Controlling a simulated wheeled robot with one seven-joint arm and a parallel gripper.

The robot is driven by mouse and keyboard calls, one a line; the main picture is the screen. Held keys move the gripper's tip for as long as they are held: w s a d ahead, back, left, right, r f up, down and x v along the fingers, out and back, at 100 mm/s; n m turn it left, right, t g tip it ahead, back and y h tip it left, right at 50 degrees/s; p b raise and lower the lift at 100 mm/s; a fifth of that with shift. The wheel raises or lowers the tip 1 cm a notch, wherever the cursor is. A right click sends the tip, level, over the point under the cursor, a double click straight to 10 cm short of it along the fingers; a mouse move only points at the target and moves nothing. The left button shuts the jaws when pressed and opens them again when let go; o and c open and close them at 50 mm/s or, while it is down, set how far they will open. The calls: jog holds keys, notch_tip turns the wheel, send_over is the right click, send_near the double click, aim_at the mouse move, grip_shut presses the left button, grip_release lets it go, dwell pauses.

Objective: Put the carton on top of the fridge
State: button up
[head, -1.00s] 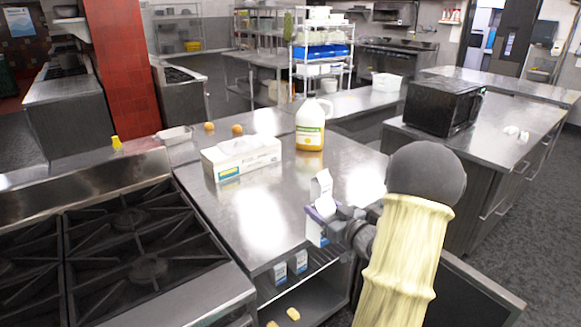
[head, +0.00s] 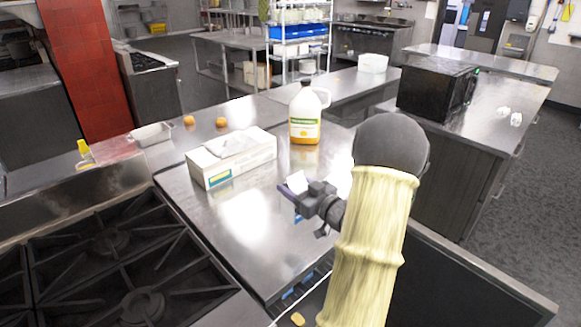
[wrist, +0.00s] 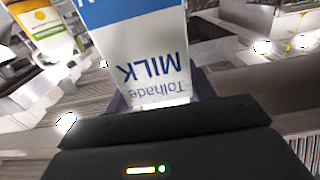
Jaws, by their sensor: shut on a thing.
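My gripper (head: 297,192) is shut on a white and blue milk carton (wrist: 150,60). In the wrist view the carton shows "MILK" lettering upside down between the fingers. In the head view only its white top (head: 296,180) and a bit of blue show; my gripper hides the rest. The carton is at the right part of the steel counter top (head: 240,215), seemingly above it; I cannot tell whether it touches. This counter looks like the top of a low fridge, with an open front at the bottom and a dark open door (head: 450,290) at the right.
A white cardboard box (head: 235,160) and a yellow-white jug (head: 305,125) stand behind on the counter. Two orange fruits (head: 189,120) and a metal pan (head: 152,134) are farther back. A stove (head: 110,255) adjoins at left. The counter's front middle is clear.

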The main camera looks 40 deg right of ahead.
jog(key=shift+w+r, duration=0.1)
jog(key=shift+w, duration=0.2)
jog(key=shift+s, duration=0.1)
jog(key=shift+f, duration=2.9)
jog(key=shift+f+p, duration=0.45)
jog(key=shift+f, duration=1.65)
